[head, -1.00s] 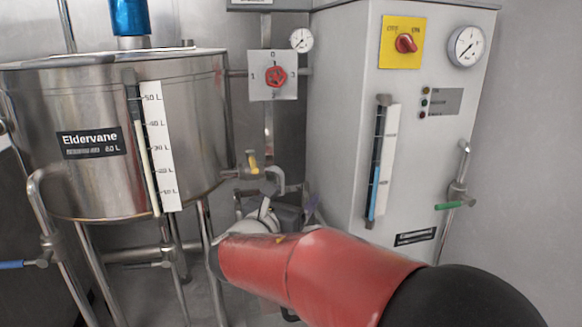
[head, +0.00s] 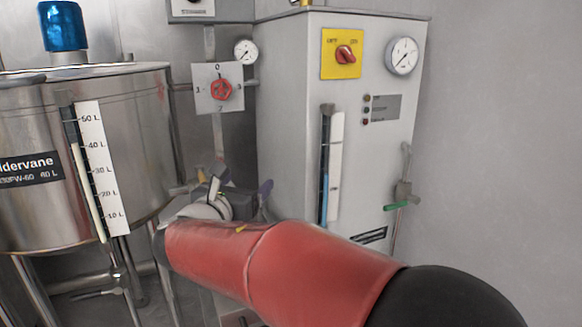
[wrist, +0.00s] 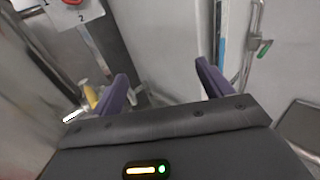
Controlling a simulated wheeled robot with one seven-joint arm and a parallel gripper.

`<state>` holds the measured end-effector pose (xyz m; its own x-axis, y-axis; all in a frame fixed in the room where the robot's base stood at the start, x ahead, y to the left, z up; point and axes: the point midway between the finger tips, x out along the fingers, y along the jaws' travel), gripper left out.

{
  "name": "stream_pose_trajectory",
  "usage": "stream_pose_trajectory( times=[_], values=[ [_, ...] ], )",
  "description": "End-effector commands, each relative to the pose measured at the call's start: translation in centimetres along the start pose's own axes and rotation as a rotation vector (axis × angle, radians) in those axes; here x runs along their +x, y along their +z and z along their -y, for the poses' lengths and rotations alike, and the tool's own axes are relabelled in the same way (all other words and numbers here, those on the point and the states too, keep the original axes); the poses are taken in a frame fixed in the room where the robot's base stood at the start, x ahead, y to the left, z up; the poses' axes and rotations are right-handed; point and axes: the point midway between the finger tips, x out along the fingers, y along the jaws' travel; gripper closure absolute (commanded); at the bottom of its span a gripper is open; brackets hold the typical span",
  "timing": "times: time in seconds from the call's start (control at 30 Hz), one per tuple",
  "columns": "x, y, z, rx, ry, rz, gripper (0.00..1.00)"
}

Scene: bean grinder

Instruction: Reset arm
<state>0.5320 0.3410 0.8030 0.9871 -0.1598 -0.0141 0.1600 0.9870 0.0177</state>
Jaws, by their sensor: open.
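My red and black arm reaches in from the bottom right of the head view, and my gripper (head: 240,191) is at its far end, in front of the grey cabinet's lower left side. In the wrist view the two purple fingers of my gripper (wrist: 161,88) stand wide apart with nothing between them. The gripper is open and empty. Much of the gripper is hidden behind the wrist in the head view.
A steel tank (head: 140,120) with a litre scale stands at left. A grey cabinet (head: 285,120) with a yellow switch plate (head: 341,67), gauge (head: 402,56) and green-handled valve (head: 402,204) stands behind my arm. A red knob (head: 221,90) is on the wall panel between them. The right wall is bare.

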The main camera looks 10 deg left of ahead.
Motion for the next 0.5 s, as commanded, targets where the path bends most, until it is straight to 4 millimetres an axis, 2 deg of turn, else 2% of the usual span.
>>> stream_pose_trajectory(
  times=[0.07,0.13,0.17,0.27,0.3,0.37,0.4,0.47,0.5],
  values=[
    [0.7,0.2,2.6,0.059,-0.047,-0.034,0.21],
    [1.4,0.1,6.2,0.154,-0.116,-0.089,0.21],
    [1.6,-0.1,8.2,0.21,-0.155,-0.118,0.21],
    [1.6,-1.0,15.7,0.443,-0.317,-0.219,0.21],
    [1.1,-1.6,18.7,0.553,-0.389,-0.256,0.21],
    [-0.1,-2.5,23.2,0.731,-0.507,-0.303,0.21],
    [-1.2,-3.3,25.9,0.857,-0.589,-0.33,0.21],
    [-3.4,-4.6,29.9,1.067,-0.724,-0.358,0.21],
    [-5.1,-5.5,32.2,1.219,-0.816,-0.369,0.21]
  ],
)
